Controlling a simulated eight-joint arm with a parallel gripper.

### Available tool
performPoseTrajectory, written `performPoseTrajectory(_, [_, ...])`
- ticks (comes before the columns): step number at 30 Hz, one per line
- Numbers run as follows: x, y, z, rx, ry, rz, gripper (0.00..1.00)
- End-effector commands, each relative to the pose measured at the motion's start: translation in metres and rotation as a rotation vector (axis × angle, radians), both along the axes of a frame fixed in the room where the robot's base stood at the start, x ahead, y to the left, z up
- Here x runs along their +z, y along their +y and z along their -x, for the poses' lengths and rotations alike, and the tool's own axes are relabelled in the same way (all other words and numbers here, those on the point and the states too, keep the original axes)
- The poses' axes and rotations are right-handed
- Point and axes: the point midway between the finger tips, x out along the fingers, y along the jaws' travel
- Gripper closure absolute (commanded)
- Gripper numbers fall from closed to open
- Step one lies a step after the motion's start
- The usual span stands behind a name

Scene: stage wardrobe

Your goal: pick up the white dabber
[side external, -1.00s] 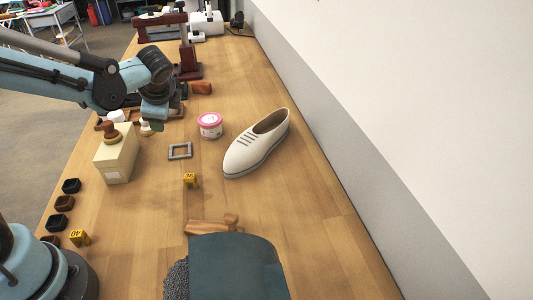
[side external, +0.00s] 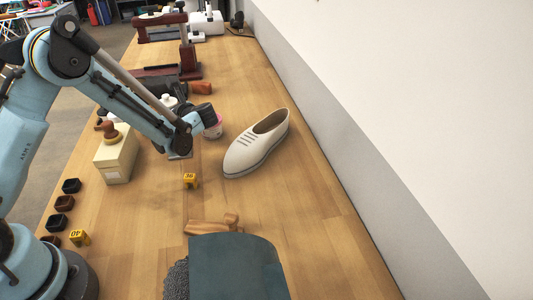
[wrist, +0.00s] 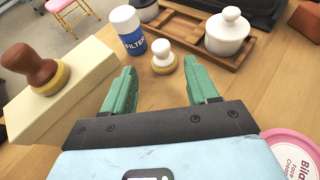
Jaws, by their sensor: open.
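The white dabber (wrist: 162,55), a white knob on a yellowish base, stands upright on the table in the wrist view. My gripper (wrist: 161,86) has its green fingers spread and empty. The dabber is beyond the fingertips, roughly in line with the gap between them, and apart from them. In the side external view my arm hides the dabber, and the fingers cannot be made out at the arm's end.
A bottle (wrist: 127,30) labelled FILTER stands just left of the dabber. A white lidded jar (wrist: 228,32) is on a wooden tray (wrist: 177,22). A cream box (side external: 117,160) bears a brown dabber (wrist: 34,68). A pink tin (side external: 213,131) and shoe (side external: 256,142) are right.

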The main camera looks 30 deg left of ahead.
Motion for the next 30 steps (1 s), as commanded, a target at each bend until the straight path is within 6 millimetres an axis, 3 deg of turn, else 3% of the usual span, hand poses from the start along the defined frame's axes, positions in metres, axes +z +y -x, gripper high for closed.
performPoseTrajectory(3, [-0.008, 0.02, 0.001, 0.003, 0.0, 0.001, 0.42])
performPoseTrajectory(13, [-0.02, 0.045, 0.0, 0.002, -0.001, 0.002, 0.42])
performPoseTrajectory(21, [-0.035, 0.077, -0.001, 0.002, -0.001, 0.002, 0.42])
performPoseTrajectory(30, [-0.037, 0.083, -0.002, -0.001, -0.001, 0.002, 0.42])
